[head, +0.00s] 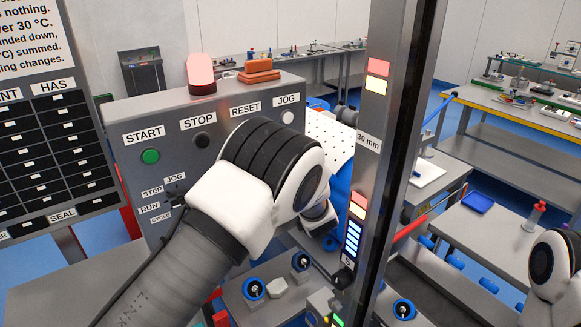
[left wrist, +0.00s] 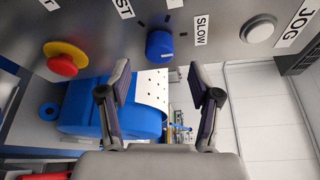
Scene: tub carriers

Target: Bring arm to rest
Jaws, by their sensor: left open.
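My left arm (head: 235,205) reaches in from the lower left in the head view, its black and white wrist in front of the grey control panel (head: 118,115). Its gripper fingers are hidden there. In the left wrist view my left gripper (left wrist: 161,80) is open with nothing between its fingers. Beyond the fingers are the panel's underside-up face, a blue knob (left wrist: 159,45) and a white JOG button (left wrist: 258,27). I cannot tell whether the fingers touch the panel. A joint of my right arm (head: 545,265) shows at the right edge; its gripper is out of view.
A dark upright post (head: 400,130) with coloured labels stands just right of my left wrist. The panel carries a green START button (head: 150,156) and a red lamp (head: 201,72). A red and yellow button (left wrist: 64,58) shows in the wrist view. Benches (head: 520,120) stand behind.

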